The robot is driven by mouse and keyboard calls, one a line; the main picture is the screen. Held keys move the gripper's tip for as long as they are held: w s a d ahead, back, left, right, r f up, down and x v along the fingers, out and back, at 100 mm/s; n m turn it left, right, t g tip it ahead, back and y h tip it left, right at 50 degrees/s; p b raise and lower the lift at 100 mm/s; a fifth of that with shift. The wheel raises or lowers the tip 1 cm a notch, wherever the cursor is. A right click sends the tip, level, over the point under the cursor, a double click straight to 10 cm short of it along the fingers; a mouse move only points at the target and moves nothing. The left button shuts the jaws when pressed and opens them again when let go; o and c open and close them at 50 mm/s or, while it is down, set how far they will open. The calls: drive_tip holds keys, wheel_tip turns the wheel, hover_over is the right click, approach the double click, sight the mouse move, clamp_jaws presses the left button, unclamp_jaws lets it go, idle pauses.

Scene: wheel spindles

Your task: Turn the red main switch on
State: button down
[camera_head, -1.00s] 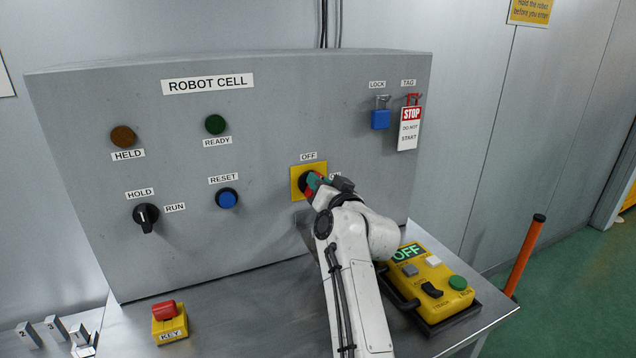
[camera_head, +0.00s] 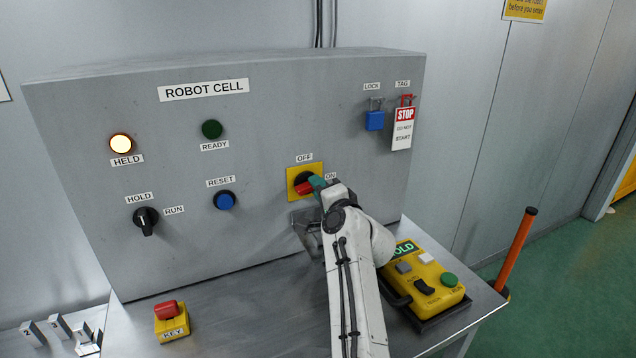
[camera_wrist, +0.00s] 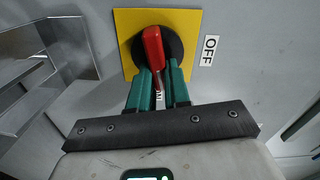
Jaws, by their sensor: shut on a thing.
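The red main switch (camera_head: 303,188) is a red handle on a black dial over a yellow plate, on the front of the grey panel. In the wrist view its handle (camera_wrist: 153,47) runs from the dial towards my gripper, lying along the line to the ON label. The OFF label (camera_head: 304,157) is above the plate. My gripper (camera_head: 314,184), with green fingers, reaches the switch from the right. In the wrist view the gripper (camera_wrist: 162,76) is shut on the handle's end, one finger on each side. The fingers partly hide the ON label.
The HELD lamp (camera_head: 120,143) glows; the READY lamp (camera_head: 212,129) is dark. A blue padlock (camera_head: 374,121) and a STOP tag (camera_head: 403,130) hang upper right. A yellow pendant (camera_head: 436,281) lies right of my arm, its display partly hidden.

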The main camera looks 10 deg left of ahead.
drive_tip(key=shift+d+f+m+p, duration=0.15)
drive_tip(key=shift+m+p, duration=0.25)
drive_tip(key=shift+m, duration=0.8)
drive_tip(key=shift+f, duration=0.1)
drive_tip(key=c, duration=1.1)
unclamp_jaws()
drive_tip(key=shift+b+v, duration=0.3)
drive_tip(key=shift+v, duration=5.05)
